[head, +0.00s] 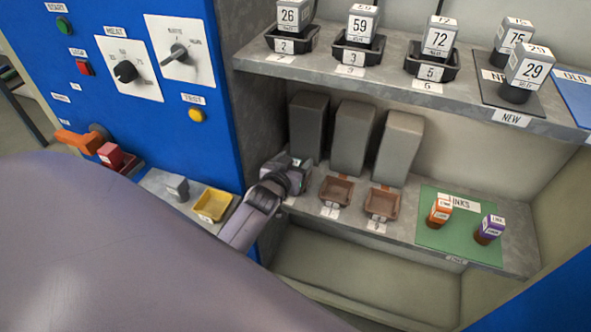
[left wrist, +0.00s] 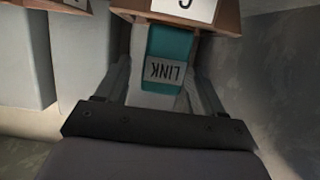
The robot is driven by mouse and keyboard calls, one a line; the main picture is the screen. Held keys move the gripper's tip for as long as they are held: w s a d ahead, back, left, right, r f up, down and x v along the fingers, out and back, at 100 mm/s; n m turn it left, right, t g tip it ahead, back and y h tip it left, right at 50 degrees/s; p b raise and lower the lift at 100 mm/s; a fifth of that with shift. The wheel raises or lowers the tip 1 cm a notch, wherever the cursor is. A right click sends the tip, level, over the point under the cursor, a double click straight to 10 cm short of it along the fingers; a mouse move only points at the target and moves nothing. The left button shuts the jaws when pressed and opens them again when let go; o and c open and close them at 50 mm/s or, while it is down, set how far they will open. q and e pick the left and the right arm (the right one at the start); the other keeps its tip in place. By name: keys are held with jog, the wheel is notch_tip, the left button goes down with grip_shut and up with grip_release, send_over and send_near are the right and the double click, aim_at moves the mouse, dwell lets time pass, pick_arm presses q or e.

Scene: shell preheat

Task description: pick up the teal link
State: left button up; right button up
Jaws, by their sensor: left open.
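The teal link (left wrist: 172,43), with a pale label reading LINK upside down, shows in the left wrist view below a brown tray. My left gripper (left wrist: 165,80) is open, with its fingers on either side of the link; I cannot tell whether they touch it. In the head view my left gripper (head: 300,176) is at the lower shelf, left of the brown trays, and largely hides the link there. My right gripper is not in view.
Two brown trays (head: 336,190) (head: 382,203) stand right of the gripper. A green mat (head: 430,232) holds an orange link (head: 439,212) and a purple link (head: 489,230). Grey blocks (head: 352,138) stand behind. The upper shelf (head: 385,72) overhangs. A yellow tray (head: 212,204) is left.

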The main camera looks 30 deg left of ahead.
pick_arm(q)
jog(key=shift+s, duration=0.1)
jog(key=c, duration=1.2)
jog(key=shift+r, duration=0.1)
